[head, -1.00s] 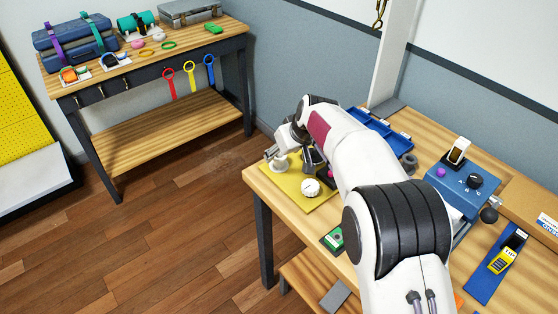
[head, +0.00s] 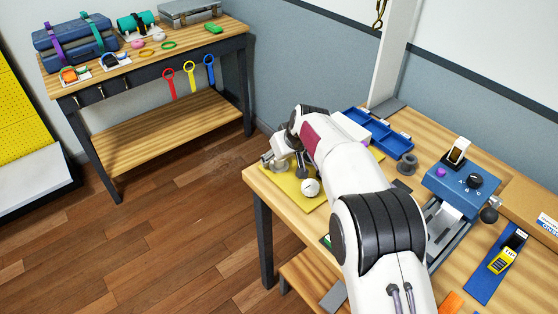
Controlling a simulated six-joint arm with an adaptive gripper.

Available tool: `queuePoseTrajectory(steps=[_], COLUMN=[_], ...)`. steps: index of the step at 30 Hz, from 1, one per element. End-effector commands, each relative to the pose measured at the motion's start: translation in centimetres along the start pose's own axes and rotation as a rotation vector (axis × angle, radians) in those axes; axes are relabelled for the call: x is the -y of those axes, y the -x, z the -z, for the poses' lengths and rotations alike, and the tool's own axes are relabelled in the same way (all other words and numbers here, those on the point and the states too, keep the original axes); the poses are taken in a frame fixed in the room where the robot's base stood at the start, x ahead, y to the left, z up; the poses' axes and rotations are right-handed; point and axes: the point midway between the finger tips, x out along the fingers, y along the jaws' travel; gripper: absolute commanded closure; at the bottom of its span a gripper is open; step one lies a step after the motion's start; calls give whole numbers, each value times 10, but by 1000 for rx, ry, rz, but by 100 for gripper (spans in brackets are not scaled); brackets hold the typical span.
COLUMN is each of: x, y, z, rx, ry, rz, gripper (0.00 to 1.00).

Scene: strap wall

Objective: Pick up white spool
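A small round white object (head: 310,187), which may be the white spool, is on the yellow mat (head: 307,203) at the left end of the near workbench. My gripper (head: 302,174) points down over the mat, close above and beside the round white object. Whether it touches that object cannot be told. My wrist hides part of the mat and the gripper, and the finger opening is not clear.
A blue compartment tray (head: 376,135) lies behind my arm, with a dark grey ring (head: 407,164) near it. A blue device with a knob (head: 461,188) stands to the right. A yellow meter (head: 502,261) lies on a blue mat. A second workbench (head: 165,62) is at the far left.

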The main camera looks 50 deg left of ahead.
Motion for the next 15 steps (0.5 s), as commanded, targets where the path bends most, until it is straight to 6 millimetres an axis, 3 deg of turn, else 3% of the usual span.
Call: queuePoseTrajectory(steps=[2, 7, 15], x=[0, 0, 0], y=[0, 0, 0], z=[0, 0, 0], rx=[0, 0, 0], ry=[0, 0, 0], rz=[0, 0, 0], gripper=[47, 88, 88])
